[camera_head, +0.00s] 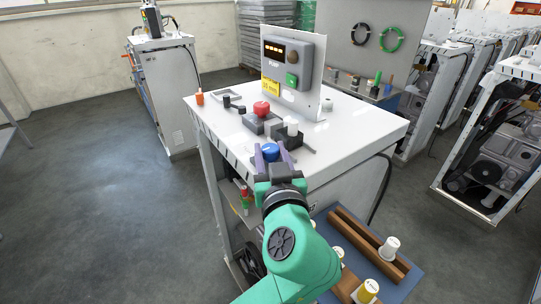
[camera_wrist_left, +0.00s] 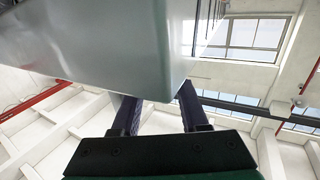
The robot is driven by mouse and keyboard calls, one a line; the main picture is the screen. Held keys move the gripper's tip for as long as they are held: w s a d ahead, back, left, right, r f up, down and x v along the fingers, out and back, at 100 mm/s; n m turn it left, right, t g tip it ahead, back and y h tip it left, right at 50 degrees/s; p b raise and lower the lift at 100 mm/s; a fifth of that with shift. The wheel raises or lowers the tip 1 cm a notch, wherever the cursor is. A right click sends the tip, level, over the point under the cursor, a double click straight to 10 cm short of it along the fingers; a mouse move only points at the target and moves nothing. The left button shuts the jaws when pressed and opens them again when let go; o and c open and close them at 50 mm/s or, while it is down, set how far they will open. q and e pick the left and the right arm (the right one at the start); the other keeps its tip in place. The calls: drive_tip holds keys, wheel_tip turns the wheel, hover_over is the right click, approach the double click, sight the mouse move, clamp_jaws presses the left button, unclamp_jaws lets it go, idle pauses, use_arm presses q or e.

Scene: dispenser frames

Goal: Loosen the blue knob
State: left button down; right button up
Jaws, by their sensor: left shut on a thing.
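The blue knob (camera_head: 271,152) is on the near part of the white table top (camera_head: 350,143), close to its front edge. My left gripper (camera_head: 271,155) comes in from the front, with one purple finger on each side of the knob, and is shut on it. The left wrist view shows the two fingers (camera_wrist_left: 158,112) from behind, pointing up past a large pale grey surface. The knob itself cannot be made out there. My right gripper is in neither view.
Behind the knob are a red button (camera_head: 261,108) on a grey box and a dark block with a white top (camera_head: 290,127). An upright panel (camera_head: 290,62) with a grey control box stands further back. An orange piece (camera_head: 199,97) is at the left corner. A blue tray (camera_head: 408,262) lies lower right.

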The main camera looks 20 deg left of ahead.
use_arm(q)
drive_tip(key=shift+r, duration=0.15)
idle(0.3)
drive_tip(key=shift+c, duration=2.1)
unclamp_jaws()
drive_tip(key=shift+w, duration=0.1)
